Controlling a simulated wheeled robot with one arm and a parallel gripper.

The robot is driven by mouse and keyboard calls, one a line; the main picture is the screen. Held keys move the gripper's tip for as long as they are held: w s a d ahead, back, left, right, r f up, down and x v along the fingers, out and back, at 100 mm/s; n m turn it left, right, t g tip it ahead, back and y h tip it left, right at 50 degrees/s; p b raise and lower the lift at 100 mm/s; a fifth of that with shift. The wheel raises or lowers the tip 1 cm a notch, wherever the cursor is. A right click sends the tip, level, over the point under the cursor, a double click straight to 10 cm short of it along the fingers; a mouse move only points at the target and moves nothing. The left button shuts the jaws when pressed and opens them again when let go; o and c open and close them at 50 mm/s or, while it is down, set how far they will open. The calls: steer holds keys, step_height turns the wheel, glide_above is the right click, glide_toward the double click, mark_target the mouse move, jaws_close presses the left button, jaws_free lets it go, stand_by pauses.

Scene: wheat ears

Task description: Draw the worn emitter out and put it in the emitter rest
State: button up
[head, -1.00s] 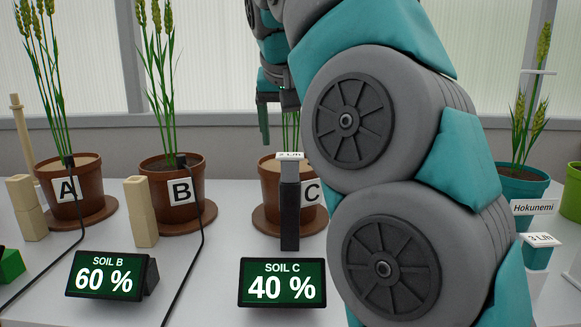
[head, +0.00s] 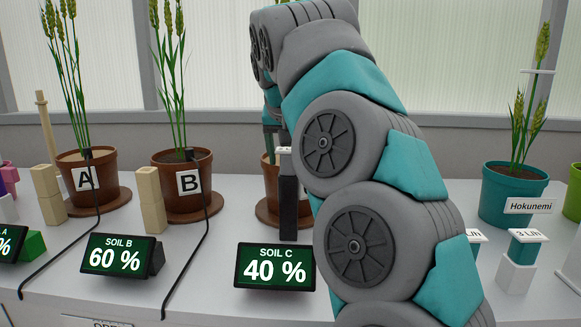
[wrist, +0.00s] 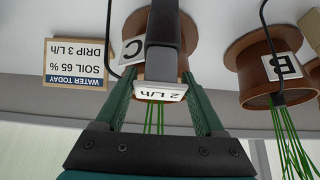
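The emitter with a white 2 L/h label (head: 284,150) stands upright in a dark grey post (head: 288,210) in front of pot C (head: 268,172). In the wrist view its label (wrist: 160,92) lies between the two green fingers of my gripper (wrist: 158,85). The fingers look apart, with a gap on each side of the emitter. In the head view my gripper (head: 275,138) is low at the emitter's top, partly hidden by my arm. I cannot make out which thing is the emitter rest.
A teal 3 L/h emitter (head: 527,248) sits in a white block (head: 515,276) at right, with another label partly behind my arm. Pot B (head: 190,205), wooden blocks (head: 151,200), cables and the Soil C display (head: 274,268) stand nearby. A water sign (wrist: 76,63) shows in the wrist view.

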jaws_close()
stand_by(0.3)
steer(key=shift+r, duration=0.1)
